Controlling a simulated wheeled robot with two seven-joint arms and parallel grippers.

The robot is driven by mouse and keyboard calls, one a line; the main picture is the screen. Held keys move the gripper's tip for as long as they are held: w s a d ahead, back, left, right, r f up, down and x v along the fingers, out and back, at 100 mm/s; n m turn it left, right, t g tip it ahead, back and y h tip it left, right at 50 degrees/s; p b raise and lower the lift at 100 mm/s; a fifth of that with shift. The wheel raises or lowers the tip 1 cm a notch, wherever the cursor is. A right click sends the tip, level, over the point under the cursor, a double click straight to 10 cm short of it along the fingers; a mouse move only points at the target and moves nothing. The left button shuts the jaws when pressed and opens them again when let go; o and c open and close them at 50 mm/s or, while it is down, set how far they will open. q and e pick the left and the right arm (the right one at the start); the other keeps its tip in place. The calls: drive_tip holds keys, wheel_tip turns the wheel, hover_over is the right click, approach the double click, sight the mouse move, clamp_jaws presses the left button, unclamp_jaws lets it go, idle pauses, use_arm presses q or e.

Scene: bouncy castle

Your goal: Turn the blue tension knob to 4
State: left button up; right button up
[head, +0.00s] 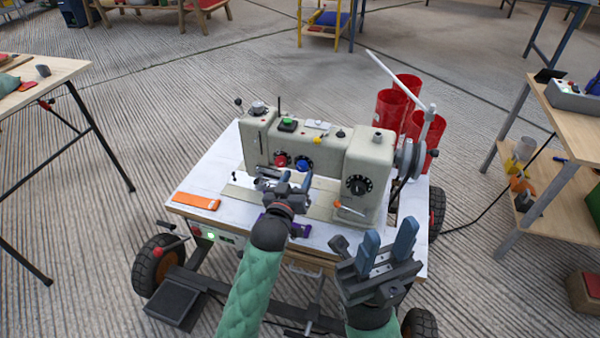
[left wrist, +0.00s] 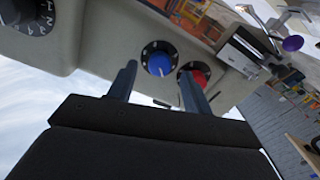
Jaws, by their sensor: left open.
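The blue tension knob (head: 304,164) is on the front of the cream sewing machine (head: 327,150), right of a red knob (head: 281,159). In the left wrist view, the blue knob (left wrist: 158,60) sits in a black dial ring with pale marks. A light pointer mark shows near its lower edge; the numbers are too small to read. My left gripper (head: 295,179) is open and empty, just in front of the knob. In the wrist view its fingers lie either side of the blue knob, apparently short of it. My right gripper (head: 388,243) is open and empty at the table's front right.
The machine stands on a white wheeled table (head: 225,180). An orange item (head: 196,201) lies at left. A black dial (head: 358,185) and a small orange-tipped lever (head: 347,208) are on the machine's right. Red cylinders (head: 392,108) stand behind it.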

sight(301, 169)
use_arm(q)
drive_tip(key=shift+x, duration=1.5)
drive_tip(key=c, duration=1)
drive_tip(key=shift+m+p, duration=0.5)
drive_tip(key=shift+p, duration=0.15)
